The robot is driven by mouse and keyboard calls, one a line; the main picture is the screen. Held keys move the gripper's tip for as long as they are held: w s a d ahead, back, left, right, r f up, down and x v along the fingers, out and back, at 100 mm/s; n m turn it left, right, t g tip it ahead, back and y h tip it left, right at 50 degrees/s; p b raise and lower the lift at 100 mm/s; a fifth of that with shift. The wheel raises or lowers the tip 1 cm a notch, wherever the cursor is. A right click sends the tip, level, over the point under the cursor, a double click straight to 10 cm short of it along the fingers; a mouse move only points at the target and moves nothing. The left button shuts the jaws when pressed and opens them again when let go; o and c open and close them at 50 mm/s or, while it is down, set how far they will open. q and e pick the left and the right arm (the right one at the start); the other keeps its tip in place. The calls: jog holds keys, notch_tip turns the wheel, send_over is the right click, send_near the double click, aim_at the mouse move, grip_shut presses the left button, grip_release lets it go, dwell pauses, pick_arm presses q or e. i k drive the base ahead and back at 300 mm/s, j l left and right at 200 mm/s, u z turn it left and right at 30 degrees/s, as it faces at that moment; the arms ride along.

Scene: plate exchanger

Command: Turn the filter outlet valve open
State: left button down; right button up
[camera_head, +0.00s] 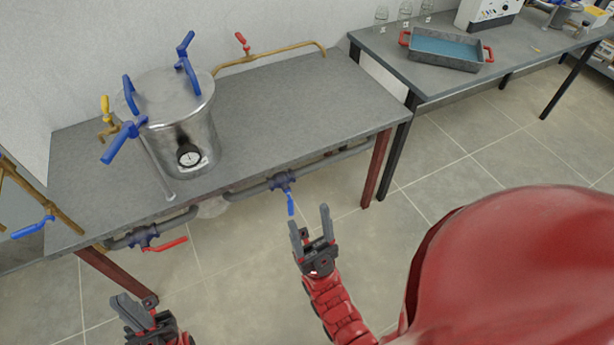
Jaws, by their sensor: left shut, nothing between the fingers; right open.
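Several valves are in view, and no label shows which is the filter outlet valve. A blue valve (281,181) sits on the grey pipe under the table's front edge, its blue handle (290,204) hanging down. Farther left on this pipe is a valve with a red handle (166,245) pointing right. My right gripper (309,216) is open and empty, its fingers pointing up just below and right of the hanging blue handle, seemingly apart from it. My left gripper (122,303) is shut and empty at the bottom left, below the red handle.
A steel pot (180,125) with blue clamps, a gauge and a yellow-handled tap stands on the grey table (300,110). A red-handled tap (242,41) is at the back. Another blue handle (33,228) is at far left. The floor in front is clear.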

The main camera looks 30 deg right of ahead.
aim_at(290, 206)
jog(key=z, duration=0.7)
